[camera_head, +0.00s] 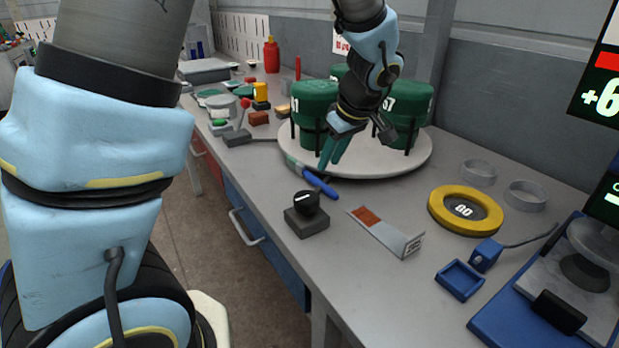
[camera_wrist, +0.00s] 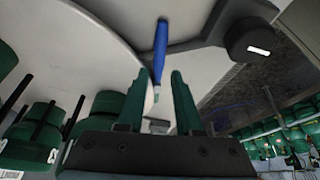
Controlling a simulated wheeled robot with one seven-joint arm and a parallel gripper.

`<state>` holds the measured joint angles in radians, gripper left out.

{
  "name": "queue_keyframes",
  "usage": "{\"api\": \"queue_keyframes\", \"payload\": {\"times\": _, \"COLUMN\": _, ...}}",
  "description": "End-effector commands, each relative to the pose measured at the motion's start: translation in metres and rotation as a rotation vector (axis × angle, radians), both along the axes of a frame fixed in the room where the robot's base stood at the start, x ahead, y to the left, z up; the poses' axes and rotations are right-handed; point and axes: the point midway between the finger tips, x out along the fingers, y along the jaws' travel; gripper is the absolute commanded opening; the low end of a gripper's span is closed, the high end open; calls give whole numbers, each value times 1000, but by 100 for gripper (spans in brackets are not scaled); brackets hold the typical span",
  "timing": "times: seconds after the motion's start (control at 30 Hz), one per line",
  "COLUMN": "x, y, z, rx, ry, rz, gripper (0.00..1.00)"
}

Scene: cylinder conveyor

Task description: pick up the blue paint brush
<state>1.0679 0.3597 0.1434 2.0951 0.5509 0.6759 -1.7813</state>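The blue paint brush (camera_head: 320,184) lies at the front edge of the white round platform, its blue handle reaching over the grey table and its head end at the platform rim. In the wrist view the brush handle (camera_wrist: 160,48) points away from me, with its head end between the fingers. My gripper (camera_head: 331,158) points down close to the brush, its green fingers apart. In the wrist view my gripper (camera_wrist: 158,88) shows a gap between the fingers, with nothing clamped. Contact with the brush cannot be told.
The round platform (camera_head: 410,158) carries green tubs (camera_head: 314,100) behind my gripper. A black knob on a grey box (camera_head: 306,222) stands just in front of the brush. A red-and-grey plate (camera_head: 388,234) and a yellow ring (camera_head: 438,208) lie to the right. Several small items crowd the table's far left.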

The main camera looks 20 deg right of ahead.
Motion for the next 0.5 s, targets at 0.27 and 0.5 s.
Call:
{"api": "queue_keyframes", "payload": {"times": 0.27, "x": 9, "y": 4, "z": -23, "rx": 0, "ry": 1, "rz": 0, "gripper": 34}}
{"api": "queue_keyframes", "payload": {"times": 0.5, "x": 17, "y": 7, "z": -49, "rx": 3, "ry": 5, "rz": 0, "gripper": 34}}
